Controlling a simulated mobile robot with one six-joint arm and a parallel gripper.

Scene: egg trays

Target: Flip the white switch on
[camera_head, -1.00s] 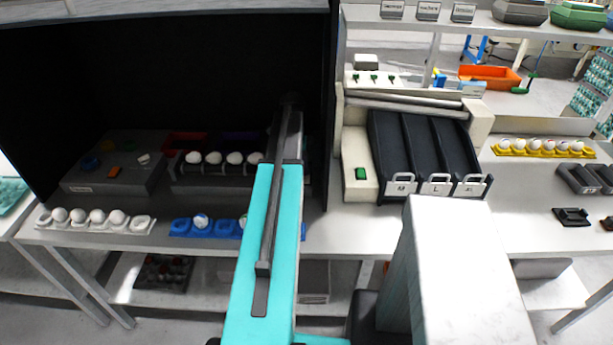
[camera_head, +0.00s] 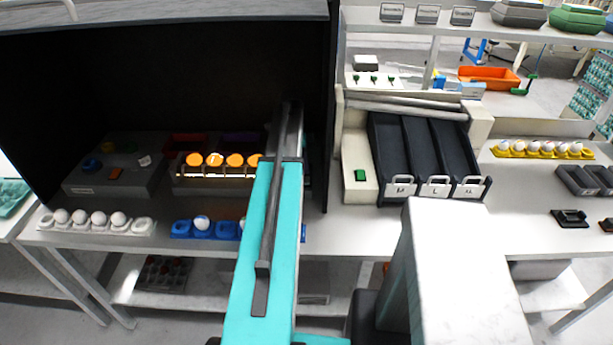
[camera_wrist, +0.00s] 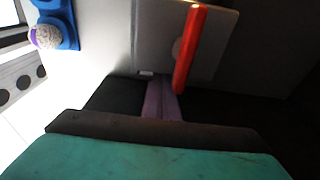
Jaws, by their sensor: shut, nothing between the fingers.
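My gripper (camera_wrist: 161,82) is shut and empty in the wrist view, its fingertips at the lower edge of a grey plate (camera_wrist: 152,38). A red lever (camera_wrist: 187,55) stands out from this plate, just right of the fingertips. I cannot tell whether they touch. In the head view my arm reaches into the dark booth (camera_head: 190,70) along its right side and hides the gripper and lever. A small white piece (camera_head: 144,161) sits on a grey box (camera_head: 85,180) inside; I cannot tell whether it is the white switch. Several eggs (camera_head: 215,160) in the booth glow orange.
A white egg tray (camera_head: 143,226) and a blue egg tray (camera_head: 181,229) lie along the table's front. The sorting lanes (camera_head: 430,150) stand right of the booth, and a yellow egg tray (camera_head: 588,153) lies farther right.

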